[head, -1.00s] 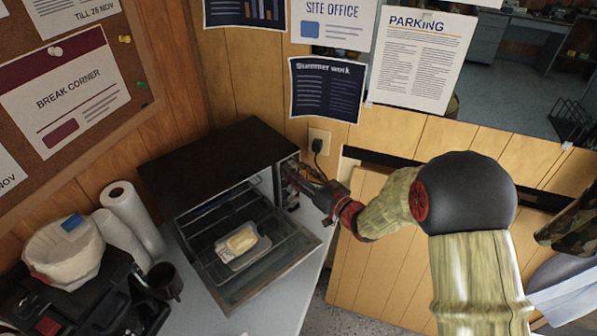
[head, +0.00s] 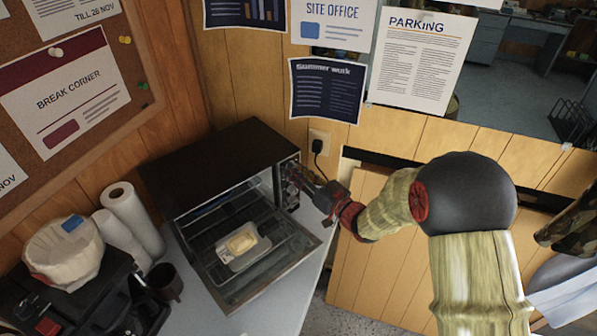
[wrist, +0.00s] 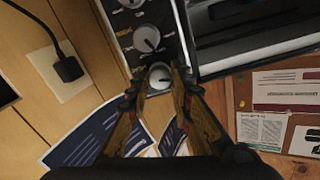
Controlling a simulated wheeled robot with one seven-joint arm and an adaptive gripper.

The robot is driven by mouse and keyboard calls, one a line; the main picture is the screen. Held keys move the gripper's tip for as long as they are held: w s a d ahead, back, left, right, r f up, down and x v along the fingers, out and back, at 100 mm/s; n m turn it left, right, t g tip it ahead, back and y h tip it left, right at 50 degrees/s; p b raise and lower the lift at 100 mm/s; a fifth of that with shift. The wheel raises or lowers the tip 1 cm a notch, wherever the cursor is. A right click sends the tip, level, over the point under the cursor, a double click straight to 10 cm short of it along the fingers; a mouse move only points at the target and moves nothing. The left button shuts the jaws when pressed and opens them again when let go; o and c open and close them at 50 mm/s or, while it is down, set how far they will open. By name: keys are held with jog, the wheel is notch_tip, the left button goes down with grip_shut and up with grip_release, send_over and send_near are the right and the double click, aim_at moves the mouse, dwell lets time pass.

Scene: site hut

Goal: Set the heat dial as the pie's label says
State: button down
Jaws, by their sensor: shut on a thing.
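The toaster oven (head: 215,165) stands on the counter with its door open. A pale yellow pie in a clear tray (head: 242,243) sits at the open oven front; I cannot read a label on it. The oven's control panel (wrist: 122,30) carries a column of round dials. My gripper (wrist: 160,80) is shut on the end dial (wrist: 160,74), the highest on the panel, as the wrist view is upside down. The middle dial (wrist: 147,38) and another dial (wrist: 130,3) are free. Markings around the held dial are hidden or too small to read.
The open oven door (head: 275,268) juts over the counter (head: 195,297). A plug in a wall socket (head: 318,146) is close behind my gripper. Paper rolls (head: 132,220), a dark mug (head: 165,281) and a coffee machine (head: 100,300) stand at the left.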

jog(key=shift+p, duration=0.3)
jog(key=m+p, duration=0.7)
jog(key=m, duration=0.2)
jog(key=shift+m, duration=0.3)
jog(key=shift+p, duration=0.3)
jog(key=c, duration=1.7)
grip_release()
jog(key=shift+d, duration=0.1)
jog(key=shift+o, duration=0.6)
jog(key=v, duration=1.2)
